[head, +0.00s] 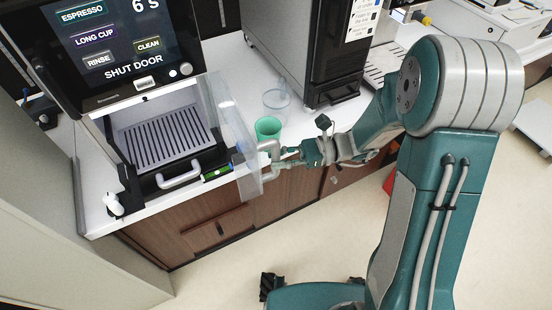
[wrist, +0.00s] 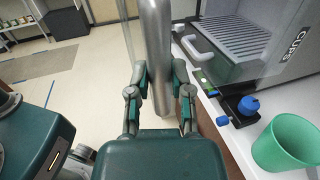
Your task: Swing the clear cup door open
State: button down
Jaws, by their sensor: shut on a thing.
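The clear cup door (head: 232,125) stands swung out from the right side of the coffee machine's cup bay (head: 165,135), which is uncovered at the front. Its grey handle (head: 268,147) is on the door's outer side. My gripper (head: 279,158) reaches in from the right and is shut on this handle. In the wrist view the handle is an upright metal bar (wrist: 157,45) between the two fingers of my gripper (wrist: 159,80). The machine's screen (head: 120,35) reads "SHUT DOOR".
A green cup (head: 268,127) and a clear cup (head: 276,100) stand on the white counter (head: 225,50), close behind the handle. The green cup also shows in the wrist view (wrist: 285,143). A black machine (head: 320,60) stands behind.

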jog(key=shift+w+d, duration=0.5)
jog(key=shift+w, duration=0.25)
jog(key=shift+w+d, duration=0.5)
jog(key=shift+w, duration=0.25)
jog(key=c, duration=0.6)
grip_release()
jog(key=shift+o, duration=0.7)
jog(key=shift+a, duration=0.2)
jog(key=shift+d, duration=0.1)
jog(key=v, duration=1.2)
